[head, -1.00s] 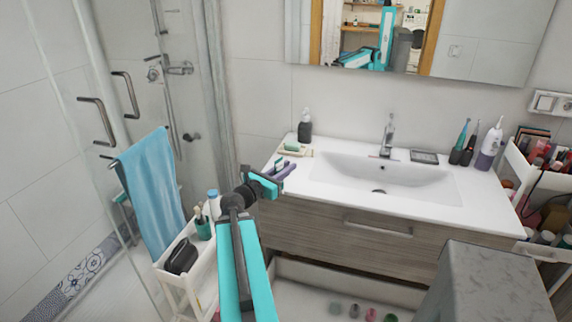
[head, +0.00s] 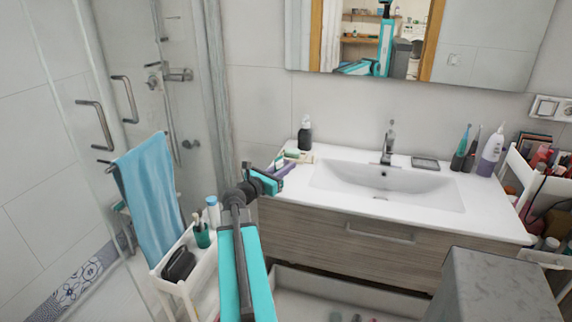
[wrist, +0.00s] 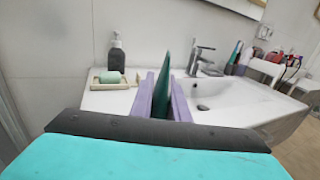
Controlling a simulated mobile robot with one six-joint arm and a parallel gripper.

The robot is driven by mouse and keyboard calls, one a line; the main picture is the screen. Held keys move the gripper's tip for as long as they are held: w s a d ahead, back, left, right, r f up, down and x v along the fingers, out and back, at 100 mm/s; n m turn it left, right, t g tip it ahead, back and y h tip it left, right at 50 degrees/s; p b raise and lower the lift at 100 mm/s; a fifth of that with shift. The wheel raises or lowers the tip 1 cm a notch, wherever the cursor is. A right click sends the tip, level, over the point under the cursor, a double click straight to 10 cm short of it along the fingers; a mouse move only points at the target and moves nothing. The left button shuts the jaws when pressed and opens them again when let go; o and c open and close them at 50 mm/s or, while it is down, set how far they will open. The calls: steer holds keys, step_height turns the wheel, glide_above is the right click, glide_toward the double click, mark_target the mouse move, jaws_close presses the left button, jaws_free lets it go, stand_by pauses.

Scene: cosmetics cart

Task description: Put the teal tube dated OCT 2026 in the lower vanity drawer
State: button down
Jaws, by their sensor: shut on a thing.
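My gripper (head: 283,172) is shut on a dark teal tube (wrist: 163,88), which stands upright between the purple fingers in the wrist view. No date on the tube can be read. In the head view the gripper is at the left front corner of the washbasin counter, and the tube is hard to make out there. The lower vanity drawer (head: 345,290) is pulled out below the closed upper drawer (head: 380,240). Several small items in it show at the bottom edge of the head view; most of its inside is cut off.
A soap dish (wrist: 98,85) with green soap and a dark pump bottle (head: 305,132) stand on the counter's left end. A white cart (head: 165,277) is at left, another (head: 513,165) at right. A grey marbled block (head: 497,275) stands in front at right.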

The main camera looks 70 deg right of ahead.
steer(key=w+d+p, duration=0.2)
steer(key=w+d, duration=0.1)
steer(key=d, duration=0.5)
steer(key=shift+f, duration=0.4)
steer(key=shift+w, duration=0.1)
steer(key=shift+f+p, duration=0.7)
steer(key=shift+f, duration=1.05)
steer(key=shift+f, duration=0.2)
steer(key=c, duration=1.7)
jaws_free()
steer(key=shift+r, duration=0.25)
steer(key=shift+b+v, duration=1.6)
steer(key=shift+v, duration=4.45)
steer(key=shift+o, duration=0.3)
